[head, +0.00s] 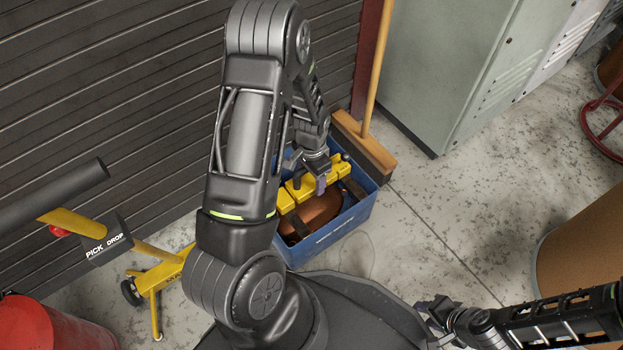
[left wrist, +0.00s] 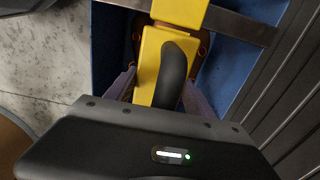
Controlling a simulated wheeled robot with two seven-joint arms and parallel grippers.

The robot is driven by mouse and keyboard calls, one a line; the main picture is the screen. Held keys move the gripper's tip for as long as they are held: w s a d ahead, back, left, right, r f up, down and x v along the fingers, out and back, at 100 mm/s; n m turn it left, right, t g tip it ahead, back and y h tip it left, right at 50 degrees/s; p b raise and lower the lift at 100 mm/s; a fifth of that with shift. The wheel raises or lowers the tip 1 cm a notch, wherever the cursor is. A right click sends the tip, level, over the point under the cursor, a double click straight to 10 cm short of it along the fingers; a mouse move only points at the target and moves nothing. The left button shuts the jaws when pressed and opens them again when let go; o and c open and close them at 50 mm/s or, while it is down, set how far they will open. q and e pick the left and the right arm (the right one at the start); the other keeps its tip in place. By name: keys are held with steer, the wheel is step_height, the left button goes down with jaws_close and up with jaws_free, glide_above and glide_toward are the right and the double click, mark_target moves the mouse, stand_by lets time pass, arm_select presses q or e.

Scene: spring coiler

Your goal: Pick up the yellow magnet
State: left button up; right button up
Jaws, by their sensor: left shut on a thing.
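The yellow magnet (head: 331,183) is a long yellow bar lying across the top of a blue crate (head: 335,236). In the left wrist view the yellow magnet (left wrist: 150,55) has a dark curved handle (left wrist: 177,72) on top. My left gripper (head: 312,182) is down at the bar, with one finger on each side, shut on it. The finger tips are partly hidden by the bar and the gripper body. My right gripper (head: 432,308) is low at the right, away from the crate; its jaws are too small to read.
Under the bar, the crate holds a brown rounded thing (head: 314,214). A broom (head: 366,146) stands behind the crate, beside a grey-green cabinet (head: 440,60). A yellow wheeled device (head: 158,277) stands left, near a red drum (head: 50,325). Floor right of the crate is clear.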

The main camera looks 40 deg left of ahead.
arm_select(q)
jaws_close()
stand_by(0.3)
steer(key=shift+r, duration=0.15)
step_height(320, 180, up, 10)
steer(key=p, duration=0.4)
steer(key=shift+p, duration=0.35)
stand_by(0.4)
